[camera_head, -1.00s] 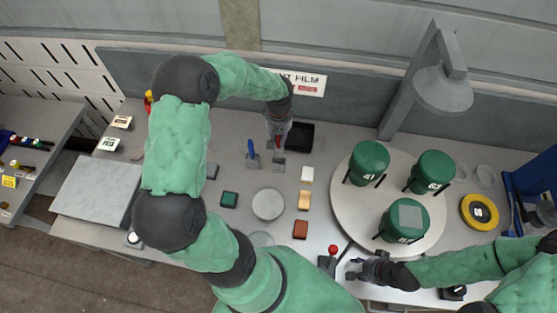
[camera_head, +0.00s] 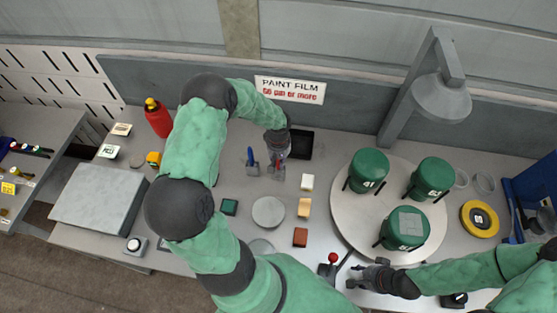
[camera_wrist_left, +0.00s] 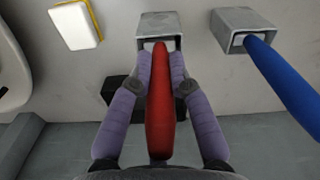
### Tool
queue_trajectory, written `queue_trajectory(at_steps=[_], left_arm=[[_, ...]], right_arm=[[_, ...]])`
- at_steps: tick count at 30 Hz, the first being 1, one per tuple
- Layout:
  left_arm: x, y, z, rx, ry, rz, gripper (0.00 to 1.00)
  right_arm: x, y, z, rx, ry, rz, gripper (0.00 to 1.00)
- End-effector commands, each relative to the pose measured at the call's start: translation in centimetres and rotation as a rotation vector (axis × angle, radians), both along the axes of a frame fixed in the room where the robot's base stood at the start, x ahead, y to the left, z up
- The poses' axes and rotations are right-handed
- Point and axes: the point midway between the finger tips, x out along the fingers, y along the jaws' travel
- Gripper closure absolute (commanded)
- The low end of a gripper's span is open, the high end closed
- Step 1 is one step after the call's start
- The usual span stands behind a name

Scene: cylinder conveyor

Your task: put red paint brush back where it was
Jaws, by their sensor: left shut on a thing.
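The red paint brush (camera_wrist_left: 160,105) is upright between the fingers of my left gripper (camera_wrist_left: 160,75), which is shut on it in the left wrist view. Its lower end is at the mouth of a grey square holder (camera_wrist_left: 160,22); I cannot tell how deep it sits. In the head view my left gripper (camera_head: 277,158) is over that holder, hiding most of the brush. A blue brush (camera_wrist_left: 285,75) stands in a second grey holder (camera_wrist_left: 235,22) beside it; it also shows in the head view (camera_head: 250,155). My right gripper (camera_head: 358,278) is near the front edge; its fingers are too small to judge.
A black tray (camera_head: 301,143) lies behind the holders. A round turntable (camera_head: 343,218) carries green cans. A red-topped lever (camera_head: 332,258) is near my right gripper.

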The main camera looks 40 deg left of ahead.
Motion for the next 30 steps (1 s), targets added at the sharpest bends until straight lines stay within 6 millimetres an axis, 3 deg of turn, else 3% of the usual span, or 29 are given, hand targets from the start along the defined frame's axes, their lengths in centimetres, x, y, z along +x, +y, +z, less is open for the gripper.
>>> queue_trajectory(at_steps=[7, 8, 10, 24, 30], left_arm=[[0.0, 0.0, -0.4, 0.000, 0.000, 0.000, 1.00], [0.0, 0.0, -0.4, -0.001, 0.001, 0.000, 0.77], [0.0, 0.0, -0.3, -0.001, 0.001, 0.000, 0.58], [0.0, 0.0, 0.2, -0.001, 0.001, 0.000, 0.56], [0.1, 0.0, 4.0, 0.002, -0.003, -0.001, 0.56]], right_arm=[[0.0, 0.0, -0.5, 0.000, 0.000, 0.000, 0.60], [0.0, 0.0, -0.5, 0.000, 0.000, 0.000, 0.60], [0.0, 0.0, -0.4, 0.000, 0.000, 0.000, 0.60], [0.0, 0.0, 0.2, 0.000, 0.000, 0.000, 0.60], [0.0, 0.0, 2.2, 0.000, 0.000, 0.000, 0.60]])
